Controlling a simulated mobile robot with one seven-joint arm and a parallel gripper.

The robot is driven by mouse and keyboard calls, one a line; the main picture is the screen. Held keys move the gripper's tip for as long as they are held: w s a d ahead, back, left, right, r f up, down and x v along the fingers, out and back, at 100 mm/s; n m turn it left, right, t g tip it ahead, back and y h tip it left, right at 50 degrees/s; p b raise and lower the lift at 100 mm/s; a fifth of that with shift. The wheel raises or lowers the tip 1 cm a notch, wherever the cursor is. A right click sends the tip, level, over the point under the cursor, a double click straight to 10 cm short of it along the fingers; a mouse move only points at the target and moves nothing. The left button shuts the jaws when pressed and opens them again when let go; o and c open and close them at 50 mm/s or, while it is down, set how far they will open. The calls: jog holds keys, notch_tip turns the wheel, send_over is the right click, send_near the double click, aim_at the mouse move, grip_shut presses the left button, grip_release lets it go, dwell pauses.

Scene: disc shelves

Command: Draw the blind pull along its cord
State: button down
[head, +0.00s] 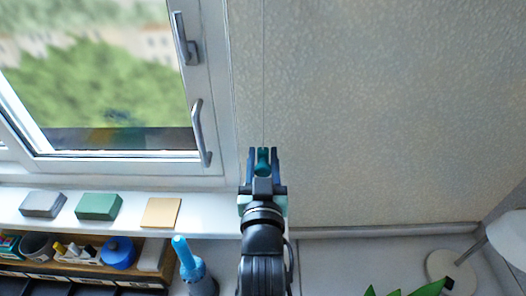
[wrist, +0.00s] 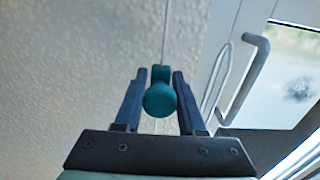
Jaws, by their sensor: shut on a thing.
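The blind pull is a small teal knob (wrist: 160,99) with a rounded end, on a thin pale cord (wrist: 165,40). In the head view the pull (head: 263,160) sits between the fingers of my gripper (head: 263,157), and the cord (head: 263,80) runs up from it along the wall. My gripper (wrist: 159,95) also shows in the wrist view, with its two dark fingers on either side of the pull, shut on it. A short length of cord shows below the pull there.
The window (head: 100,90) with two metal handles (head: 202,132) is left of my gripper. A grey block (head: 43,204), a green block (head: 99,206) and a tan slab (head: 161,212) lie on the sill. A blue bottle (head: 190,268) stands below. The patterned wall (head: 390,110) at right is clear.

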jog(key=shift+f+b, duration=0.4)
jog(key=shift+f, duration=0.8)
jog(key=c, duration=0.8)
grip_release()
jog(key=shift+c, duration=0.2)
jog(key=o, duration=0.3)
jog(key=shift+r, duration=0.15)
jog(key=shift+r, duration=0.1)
jog(key=shift+s+b, duration=1.15)
jog(key=shift+s, duration=5.35)
